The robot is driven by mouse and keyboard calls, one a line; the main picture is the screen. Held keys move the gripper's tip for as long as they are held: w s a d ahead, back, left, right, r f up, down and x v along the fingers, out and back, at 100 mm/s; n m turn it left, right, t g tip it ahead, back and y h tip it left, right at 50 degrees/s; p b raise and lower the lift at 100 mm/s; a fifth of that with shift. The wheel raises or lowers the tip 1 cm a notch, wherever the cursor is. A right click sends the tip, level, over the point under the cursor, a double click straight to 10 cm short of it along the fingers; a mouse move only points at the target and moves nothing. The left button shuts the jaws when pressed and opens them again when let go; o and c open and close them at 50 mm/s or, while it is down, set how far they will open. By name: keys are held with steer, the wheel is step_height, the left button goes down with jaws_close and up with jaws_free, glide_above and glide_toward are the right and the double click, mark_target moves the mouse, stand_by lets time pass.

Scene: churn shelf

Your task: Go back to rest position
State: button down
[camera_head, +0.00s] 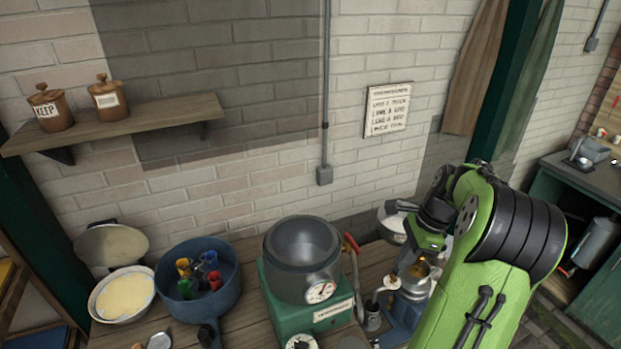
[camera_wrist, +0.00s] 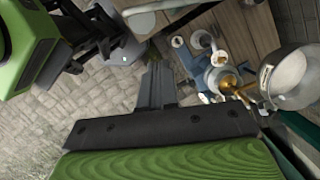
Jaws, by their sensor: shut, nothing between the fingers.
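My green arm covers the right end of the bench in the head view. No rest stand or mark for the arm can be made out.
On the bench stand a green machine with a dial (camera_head: 320,292), a blue pot of coloured cups (camera_head: 165,290), a cream-filled bowl (camera_head: 94,303) and a blue device with a metal bowl (camera_head: 413,284). A shelf (camera_head: 150,115) holds two jars. A green cabinet (camera_head: 545,195) stands right.

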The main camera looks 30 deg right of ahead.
steer(key=w+a+r+n+h+b, duration=0.1)
steer(key=w+a+r+n+h, duration=0.15)
steer(key=a+n, duration=0.45)
steer(key=w+a+r+n+h+b, duration=0.1)
steer(key=a+r+n, duration=0.25)
steer(key=a, duration=0.65)
steer(key=s+a+r+n+t+b, duration=0.1)
steer(key=s+a+n+t, duration=0.3)
steer(key=s+a+n, duration=0.8)
steer(key=shift+a+n+y, duration=0.35)
steer(key=shift+a+n, duration=0.7)
steer(key=shift+a, duration=0.2)
steer(key=shift+w, duration=0.1)
